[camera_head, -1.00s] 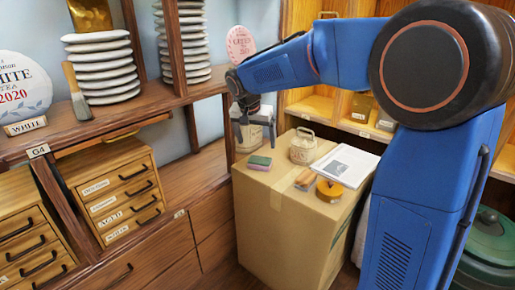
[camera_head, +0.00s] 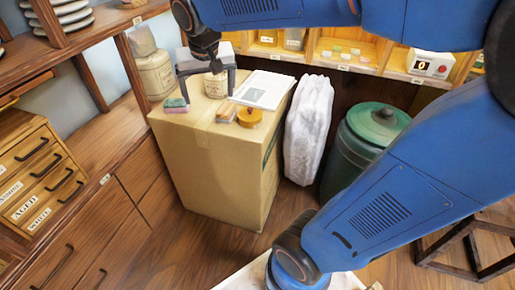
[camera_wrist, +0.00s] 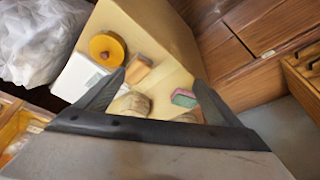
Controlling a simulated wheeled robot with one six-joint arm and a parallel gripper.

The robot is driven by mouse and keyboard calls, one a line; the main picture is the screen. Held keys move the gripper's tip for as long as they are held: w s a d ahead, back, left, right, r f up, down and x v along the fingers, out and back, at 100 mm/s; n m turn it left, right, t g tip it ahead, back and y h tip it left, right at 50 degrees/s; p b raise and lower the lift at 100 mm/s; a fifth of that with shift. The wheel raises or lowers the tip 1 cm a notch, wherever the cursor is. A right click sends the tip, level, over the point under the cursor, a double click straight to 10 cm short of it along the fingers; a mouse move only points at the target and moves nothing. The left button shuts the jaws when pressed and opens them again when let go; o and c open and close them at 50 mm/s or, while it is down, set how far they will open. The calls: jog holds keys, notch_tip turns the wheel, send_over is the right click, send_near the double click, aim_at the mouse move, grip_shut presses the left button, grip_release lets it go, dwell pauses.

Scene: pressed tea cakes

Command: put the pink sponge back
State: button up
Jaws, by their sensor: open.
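My gripper (camera_head: 207,94) is open and points down over the back of the box, to the right of the sponge. Its fingers also frame the wrist view (camera_wrist: 158,78). A small cream jar (camera_head: 216,84) shows between the fingers in the head view; I cannot tell how far below them it is. The gripper holds nothing.
A tan canister (camera_head: 154,73) stands behind left. A white bag (camera_head: 308,130) and green bin (camera_head: 368,140) stand right of the box. Wooden drawers (camera_head: 40,175) are at left.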

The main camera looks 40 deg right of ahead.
jog(key=s+f+n, duration=0.1)
jog(key=s+f, duration=0.1)
jog(key=s, duration=0.4)
jog(key=s+d+f+n, duration=0.1)
jog(key=s+f, duration=0.2)
jog(key=s, duration=0.4)
jog(key=s+d+f+n+t+y, duration=0.1)
jog(key=s+f, duration=0.1)
jog(key=s, duration=0.5)
jog(key=shift+s+d+f, duration=0.15)
jog(key=shift+d+f, duration=0.1)
jog(key=shift+f, duration=0.15)
